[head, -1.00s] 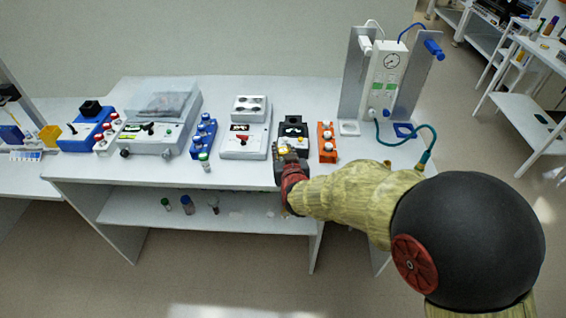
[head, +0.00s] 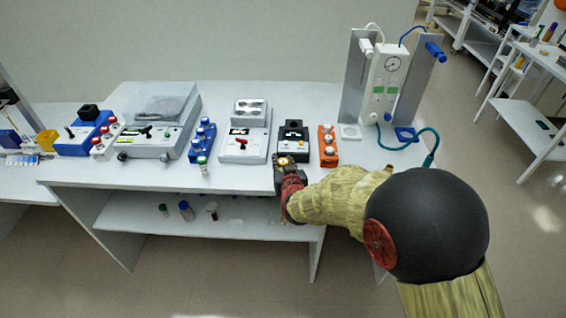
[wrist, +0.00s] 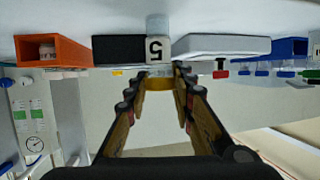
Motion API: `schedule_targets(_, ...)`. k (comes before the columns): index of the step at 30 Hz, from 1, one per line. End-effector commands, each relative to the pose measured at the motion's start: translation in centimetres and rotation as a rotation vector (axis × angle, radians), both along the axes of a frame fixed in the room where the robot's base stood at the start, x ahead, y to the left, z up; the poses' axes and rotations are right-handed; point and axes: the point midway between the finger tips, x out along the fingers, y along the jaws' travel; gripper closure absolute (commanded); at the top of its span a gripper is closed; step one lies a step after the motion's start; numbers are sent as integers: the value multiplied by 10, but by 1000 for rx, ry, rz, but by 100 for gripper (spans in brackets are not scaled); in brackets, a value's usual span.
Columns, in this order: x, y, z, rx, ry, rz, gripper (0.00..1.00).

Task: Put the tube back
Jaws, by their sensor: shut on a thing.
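My gripper (head: 284,163) is shut on a tube with a yellow cap (head: 285,160), near the table's front edge. In the wrist view, which is upside down, the fingertips close around the yellow cap (wrist: 159,83). The tube's white label (wrist: 158,50) reads 5 and its pale end (wrist: 157,24) points down towards the table. I cannot tell whether it touches the table. An orange block (head: 328,147) with white-topped items stands just right of my gripper. A green-capped tube (head: 203,166) stands near the table edge.
A black device (head: 293,137) stands right behind the held tube, with a white device (head: 245,137) to its left. A tall gauge stand (head: 384,80) with a teal hose is at the right. Several small tubes stand on the lower shelf (head: 240,213).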

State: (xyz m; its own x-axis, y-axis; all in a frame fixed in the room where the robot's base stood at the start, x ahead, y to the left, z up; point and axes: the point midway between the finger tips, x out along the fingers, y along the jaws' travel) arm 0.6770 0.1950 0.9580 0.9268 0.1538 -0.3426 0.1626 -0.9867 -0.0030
Motion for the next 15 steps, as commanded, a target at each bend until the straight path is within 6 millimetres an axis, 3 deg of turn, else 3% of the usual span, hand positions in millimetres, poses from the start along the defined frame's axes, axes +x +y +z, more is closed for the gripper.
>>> schedule_targets(1, 0, 0, -3, 0, 1, 0, 99)
schedule_targets(2, 0, 0, -2, 0, 1, 0, 74)
schedule_targets(11, 0, 0, -2, 0, 1, 0, 58)
schedule_targets(15, 0, 0, -2, 0, 1, 0, 58)
